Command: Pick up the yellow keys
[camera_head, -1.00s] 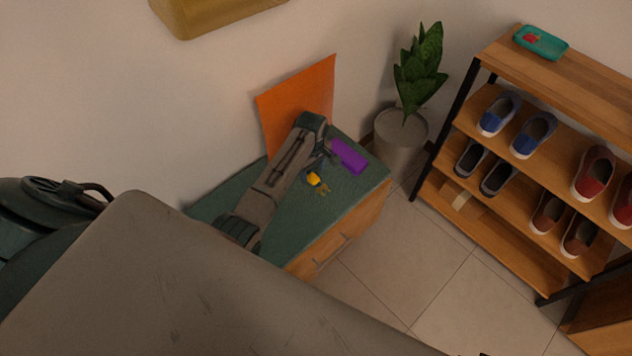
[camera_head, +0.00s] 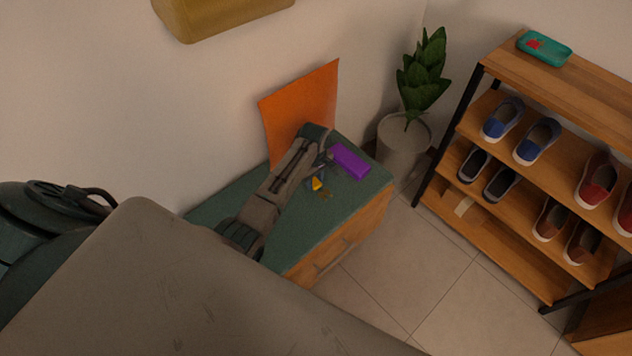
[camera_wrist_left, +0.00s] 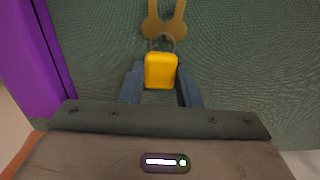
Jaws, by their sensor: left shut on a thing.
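The yellow keys (camera_wrist_left: 160,70) show in the left wrist view as a yellow fob with a ring and brass-coloured keys (camera_wrist_left: 163,22) beyond it. My left gripper (camera_wrist_left: 160,84) is shut on the yellow fob, with one blue-grey finger on each side. In the head view the yellow fob (camera_head: 317,184) shows at the end of my left arm, over the green cabinet top (camera_head: 330,220). My left gripper (camera_head: 322,176) is partly hidden there by the arm. I cannot tell whether the keys touch the surface. My right gripper is not in view.
A purple box (camera_head: 350,161) lies on the cabinet top close beside the gripper. An orange panel (camera_head: 300,105) stands behind at the wall. A potted plant (camera_head: 403,143) and a shoe rack (camera_head: 500,170) are to the right. The front cabinet top is clear.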

